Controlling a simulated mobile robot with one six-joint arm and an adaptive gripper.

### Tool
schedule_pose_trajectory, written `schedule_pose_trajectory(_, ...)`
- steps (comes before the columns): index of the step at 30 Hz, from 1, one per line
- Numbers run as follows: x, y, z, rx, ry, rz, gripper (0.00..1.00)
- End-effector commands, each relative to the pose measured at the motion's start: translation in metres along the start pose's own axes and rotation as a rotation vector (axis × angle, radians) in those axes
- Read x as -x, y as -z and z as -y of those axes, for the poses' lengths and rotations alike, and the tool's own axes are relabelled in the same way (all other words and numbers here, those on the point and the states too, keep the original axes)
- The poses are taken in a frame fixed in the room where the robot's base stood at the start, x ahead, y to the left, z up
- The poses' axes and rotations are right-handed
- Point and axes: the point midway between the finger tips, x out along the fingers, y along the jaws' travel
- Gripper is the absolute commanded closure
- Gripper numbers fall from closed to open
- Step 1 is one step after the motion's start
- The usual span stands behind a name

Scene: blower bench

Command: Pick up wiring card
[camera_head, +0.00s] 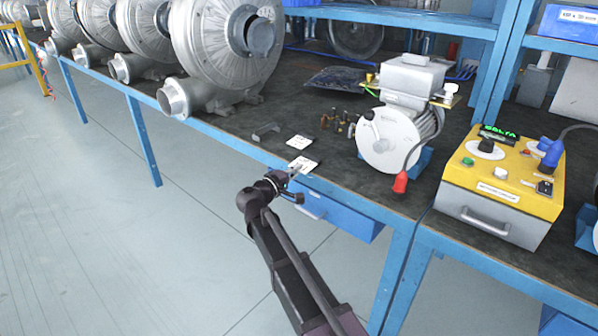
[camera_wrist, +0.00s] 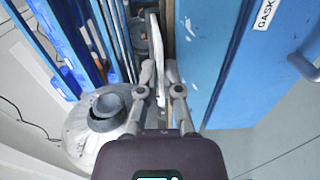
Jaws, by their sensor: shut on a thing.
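A small white card with dark print, which I take as the wiring card (camera_head: 306,162), shows at the front edge of the bench in the head view. The print is too small to read. My gripper (camera_head: 292,174) is at the near side of this card, at the bench edge. In the wrist view my gripper (camera_wrist: 162,90) has its two fingers closed on a thin pale card (camera_wrist: 160,72), seen nearly edge-on between them. I cannot tell whether the card is clear of the bench top.
A second white card (camera_head: 300,141) lies just behind, beside a grey bracket (camera_head: 265,130) and several small brass fittings (camera_head: 338,122). A white motor unit (camera_head: 388,140) stands to the right, a yellow control box (camera_head: 500,190) farther right. Large blowers (camera_head: 222,45) fill the left.

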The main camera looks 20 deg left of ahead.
Motion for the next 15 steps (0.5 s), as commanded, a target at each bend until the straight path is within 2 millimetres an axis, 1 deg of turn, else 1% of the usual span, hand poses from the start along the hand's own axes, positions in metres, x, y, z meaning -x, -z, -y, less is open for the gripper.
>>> schedule_pose_trajectory(6,0.001,0.000,-0.019,-0.001,0.002,0.000,1.00)
schedule_pose_trajectory(8,0.001,0.000,-0.022,-0.001,0.002,-0.001,1.00)
schedule_pose_trajectory(15,0.001,0.000,-0.023,-0.001,0.002,-0.001,1.00)
